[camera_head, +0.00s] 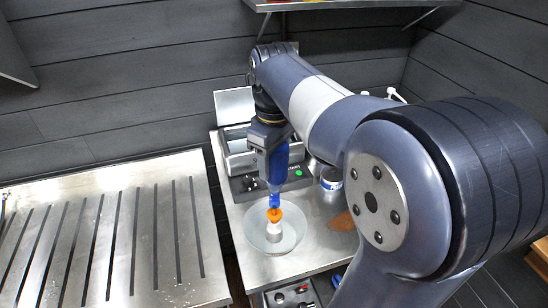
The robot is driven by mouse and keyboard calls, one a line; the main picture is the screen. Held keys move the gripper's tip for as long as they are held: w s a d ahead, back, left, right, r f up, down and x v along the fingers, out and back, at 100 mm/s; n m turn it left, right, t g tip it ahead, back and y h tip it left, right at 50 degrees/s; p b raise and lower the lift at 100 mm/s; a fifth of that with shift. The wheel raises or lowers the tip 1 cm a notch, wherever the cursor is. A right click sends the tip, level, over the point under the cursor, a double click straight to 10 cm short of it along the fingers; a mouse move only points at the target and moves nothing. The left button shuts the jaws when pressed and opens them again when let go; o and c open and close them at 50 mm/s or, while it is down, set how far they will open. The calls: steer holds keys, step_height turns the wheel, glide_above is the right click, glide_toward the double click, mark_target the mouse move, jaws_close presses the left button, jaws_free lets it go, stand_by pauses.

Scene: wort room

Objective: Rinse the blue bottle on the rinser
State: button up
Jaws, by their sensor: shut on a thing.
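The blue bottle (279,166) hangs below my gripper (268,150), with its narrow end pointing down. My gripper is shut on it; the fingertips are hard to make out against the bottle. The rinser (290,241) is a round, pale dish on the steel counter, with a white post and an orange top (274,214) in its middle. The bottle's narrow end is right above the orange top. I cannot tell whether it touches it or sits over it.
A steel box with a raised lid (234,106) stands behind the rinser. A white and blue tub (331,178) is to the right, beside my arm. A slatted steel table (131,240) is at the left. A shelf (340,3) hangs above.

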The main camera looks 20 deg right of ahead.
steer(key=shift+f+b, duration=0.9)
steer(key=shift+f, duration=0.85)
stand_by(0.9)
steer(key=shift+f+b, duration=0.65)
steer(key=shift+f, duration=0.35)
steer(key=shift+r, duration=0.15)
steer(key=shift+r+p, duration=0.95)
steer(key=shift+p, duration=0.15)
